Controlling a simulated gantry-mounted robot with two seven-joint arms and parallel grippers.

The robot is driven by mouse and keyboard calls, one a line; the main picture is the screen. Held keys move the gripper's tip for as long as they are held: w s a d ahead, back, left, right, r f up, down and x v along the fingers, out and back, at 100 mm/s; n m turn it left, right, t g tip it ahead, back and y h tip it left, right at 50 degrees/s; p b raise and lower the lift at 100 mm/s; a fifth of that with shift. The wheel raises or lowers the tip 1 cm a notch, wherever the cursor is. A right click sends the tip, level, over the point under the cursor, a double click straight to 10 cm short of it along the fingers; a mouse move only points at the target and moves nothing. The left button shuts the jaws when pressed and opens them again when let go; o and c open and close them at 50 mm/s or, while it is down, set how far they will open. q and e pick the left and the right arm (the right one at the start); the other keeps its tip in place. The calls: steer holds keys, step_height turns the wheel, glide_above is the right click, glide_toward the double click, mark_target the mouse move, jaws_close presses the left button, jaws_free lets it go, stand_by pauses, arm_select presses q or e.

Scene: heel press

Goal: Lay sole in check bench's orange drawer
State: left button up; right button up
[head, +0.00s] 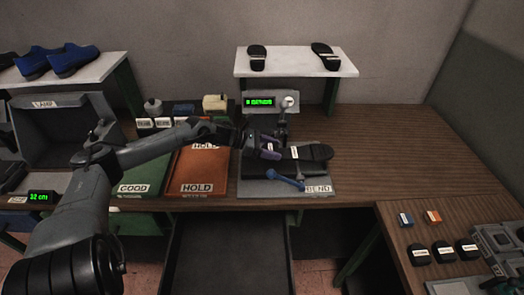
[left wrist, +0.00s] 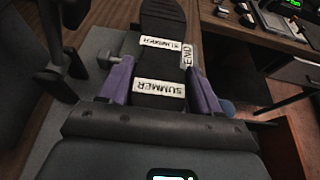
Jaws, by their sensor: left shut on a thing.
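A black sole (head: 312,153) lies over the grey bend fixture (head: 262,187) labelled BEND, its far end toward the right. My left gripper (head: 268,149) is shut on it near its left part. In the left wrist view the purple fingers (left wrist: 160,88) stand on both sides of the sole (left wrist: 163,20), which carries two SUMMER labels. Whether the sole touches the fixture is hard to tell. The orange drawer (head: 197,172), labelled HOLD, is just left of the fixture, partly under my left arm. My right gripper is not in view.
A green drawer (head: 149,170) labelled GOOD is left of the orange one. A blue-handled lever (head: 285,180) is at the fixture's front. A white shelf (head: 295,64) with two black soles stands behind.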

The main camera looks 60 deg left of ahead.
arm_select(q)
steer(key=w+d+r, duration=0.3)
steer(key=d+r, duration=0.1)
steer(key=d, duration=0.2)
steer(key=s+d+n+t+y, duration=0.1)
steer(key=s+d, duration=0.3)
steer(key=d, duration=2.4)
steer(key=shift+r+n+y+p, duration=0.35)
steer(key=shift+n+y+p, duration=0.1)
steer(key=shift+n+y, duration=0.3)
step_height(320, 180, up, 10)
steer(key=s+d+n+y+p, duration=0.1)
steer(key=p, duration=1.4)
steer(key=shift+s+d+f+p, duration=0.2)
steer(key=shift+d+p, duration=0.1)
steer(key=shift+p, duration=0.1)
steer(key=s+a+r+n+y+p, duration=0.1)
steer(key=s+r+p, duration=0.4)
steer(key=p, duration=0.8)
steer(key=shift+a+r+n+t+y+p, duration=0.45)
steer(key=shift+n+y, duration=0.2)
steer(key=shift+y, duration=0.4)
